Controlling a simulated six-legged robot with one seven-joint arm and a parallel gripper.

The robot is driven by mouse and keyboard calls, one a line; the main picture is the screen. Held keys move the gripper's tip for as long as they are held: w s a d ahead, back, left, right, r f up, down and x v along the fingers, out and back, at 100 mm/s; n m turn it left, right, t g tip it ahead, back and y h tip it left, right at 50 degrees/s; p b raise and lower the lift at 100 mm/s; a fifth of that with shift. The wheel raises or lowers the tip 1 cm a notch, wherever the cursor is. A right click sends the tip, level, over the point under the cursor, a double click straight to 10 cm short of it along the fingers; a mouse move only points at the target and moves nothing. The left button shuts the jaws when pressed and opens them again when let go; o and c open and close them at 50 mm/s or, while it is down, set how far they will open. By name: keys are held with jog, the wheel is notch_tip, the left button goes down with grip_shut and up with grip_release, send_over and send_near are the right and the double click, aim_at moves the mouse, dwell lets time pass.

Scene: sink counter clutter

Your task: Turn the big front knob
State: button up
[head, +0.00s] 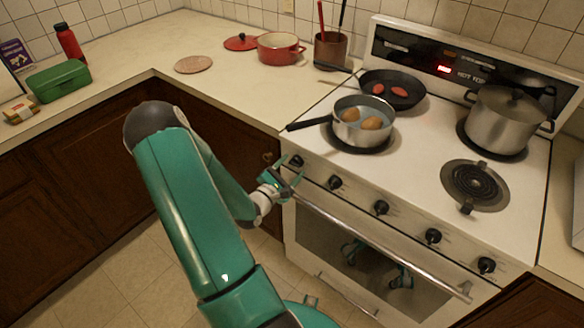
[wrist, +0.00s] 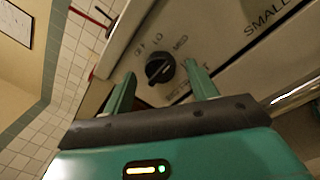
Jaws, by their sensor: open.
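The stove (head: 410,180) is white, with a row of several black knobs along its front panel. My gripper (head: 284,183) is at the left end of that panel, by the leftmost knob (head: 296,161). In the wrist view a black front knob (wrist: 160,68) with a light pointer line sits on the panel, with "LO" and "MED" printed around it. My open gripper (wrist: 160,88) has one green finger to each side of this knob in the picture, and nothing is held. I cannot tell whether the fingers touch the knob. Another front knob (head: 335,183) is to the right.
A saucepan with eggs (head: 363,137) is on the front left burner, its handle (head: 308,124) reaching past the stove's left edge. The oven handle (head: 380,246) runs below the knobs. A skillet (head: 405,76) and a lidded pot (head: 507,119) stand on the stove.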

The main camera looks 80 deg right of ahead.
jog(key=v, duration=1.3)
jog(key=s+d+n, duration=0.1)
jog(key=d+n, duration=0.2)
jog(key=d, duration=0.1)
jog(key=s+d+n+g+y, duration=0.1)
jog(key=s+d+n, duration=0.1)
jog(key=d, duration=0.2)
jog(key=s+d+r+n, duration=0.1)
jog(key=d+n, duration=0.2)
jog(key=d, duration=0.2)
jog(key=shift+s+d+n+g+y, duration=0.1)
jog(key=shift+s+n+g+y, duration=0.2)
jog(key=shift+g, duration=0.1)
